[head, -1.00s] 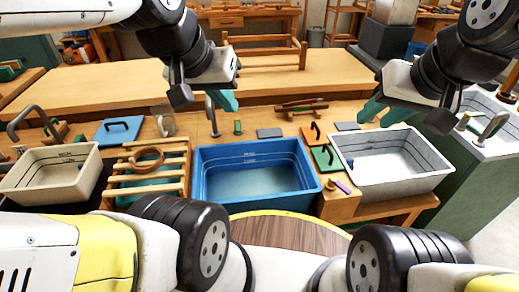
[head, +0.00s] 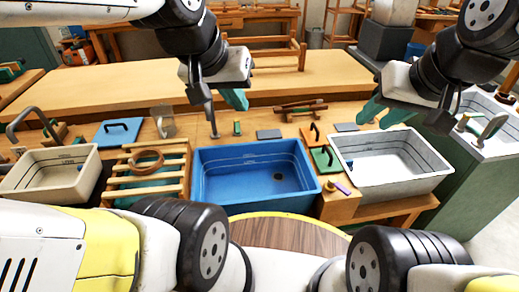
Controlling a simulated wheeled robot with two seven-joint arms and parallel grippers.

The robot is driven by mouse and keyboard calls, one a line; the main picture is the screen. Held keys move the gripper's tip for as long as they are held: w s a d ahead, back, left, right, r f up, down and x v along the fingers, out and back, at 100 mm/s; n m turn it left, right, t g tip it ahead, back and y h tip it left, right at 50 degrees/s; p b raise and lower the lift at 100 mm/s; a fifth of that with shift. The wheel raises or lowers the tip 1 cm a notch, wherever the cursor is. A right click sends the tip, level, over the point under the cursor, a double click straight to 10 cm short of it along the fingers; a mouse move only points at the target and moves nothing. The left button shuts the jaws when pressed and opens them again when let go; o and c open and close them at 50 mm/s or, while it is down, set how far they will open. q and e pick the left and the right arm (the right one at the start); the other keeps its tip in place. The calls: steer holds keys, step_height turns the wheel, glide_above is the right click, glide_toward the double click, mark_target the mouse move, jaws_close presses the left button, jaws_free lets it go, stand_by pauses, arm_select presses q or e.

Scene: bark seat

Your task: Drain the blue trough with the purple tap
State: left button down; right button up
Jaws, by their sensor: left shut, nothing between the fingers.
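The blue trough (head: 214,187) stands in the middle of the bench front. Its floor and a dark round drain hole show clearly, and I see no water surface in it. A small purple tap handle (head: 342,188) lies on the wooden block just right of the trough, beside a round brown knob (head: 330,185). My left gripper (head: 236,99) is shut and empty, above the bench behind the trough, apart from the tap.
A white trough (head: 428,182) stands to the right and a cream trough (head: 42,182) to the left. A slatted rack (head: 122,180) with a brown ring is left of the blue trough. Green and orange handled boards (head: 326,160) lie between the blue and white troughs.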

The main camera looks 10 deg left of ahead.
arm_select(q)
steer(key=w+d, duration=0.6)
steer(key=d, duration=0.5)
steer(key=w+d, duration=0.6)
steer(key=d, duration=0.5)
steer(key=w+d, duration=0.7)
steer(key=d, duration=0.4)
stand_by(0.4)
step_height(320, 180, up, 6)
steer(key=s, duration=0.1)
steer(key=shift+s, duration=0.4)
steer(key=shift+a, duration=0.15)
stand_by(0.4)
